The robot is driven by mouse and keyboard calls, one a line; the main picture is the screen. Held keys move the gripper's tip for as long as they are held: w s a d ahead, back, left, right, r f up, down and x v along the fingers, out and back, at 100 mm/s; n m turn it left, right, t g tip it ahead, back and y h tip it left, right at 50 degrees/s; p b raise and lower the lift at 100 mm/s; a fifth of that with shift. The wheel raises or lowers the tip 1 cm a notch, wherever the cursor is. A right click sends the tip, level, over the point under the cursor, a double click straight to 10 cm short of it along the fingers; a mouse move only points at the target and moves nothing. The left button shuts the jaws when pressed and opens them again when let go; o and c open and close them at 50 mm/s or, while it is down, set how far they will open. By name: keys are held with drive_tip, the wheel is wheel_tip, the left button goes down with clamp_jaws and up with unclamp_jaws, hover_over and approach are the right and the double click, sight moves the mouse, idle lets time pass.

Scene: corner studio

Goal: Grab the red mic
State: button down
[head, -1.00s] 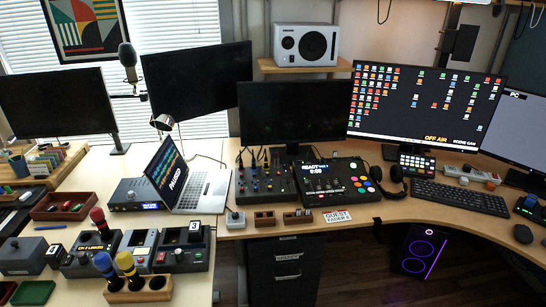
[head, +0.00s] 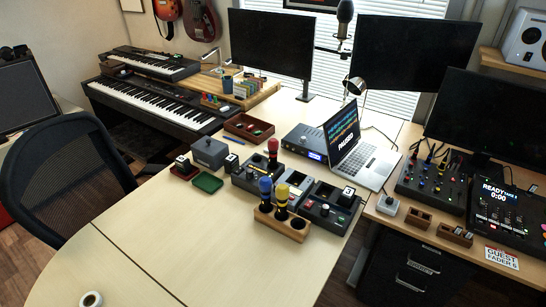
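The red mic (head: 272,147) has a red top and a dark lower body. It stands roughly upright at the black dock unit (head: 248,178) in the middle of the pale desk. A blue mic (head: 265,187) and a yellow mic (head: 282,191) stand close in front, in a wooden holder (head: 291,229). My gripper is not in view.
A second dock (head: 326,213) with a "3" tag stands right of the red mic. The laptop (head: 363,160) is behind it. A grey box (head: 209,151) and green tray (head: 208,182) lie left. A chair (head: 75,175) stands left.

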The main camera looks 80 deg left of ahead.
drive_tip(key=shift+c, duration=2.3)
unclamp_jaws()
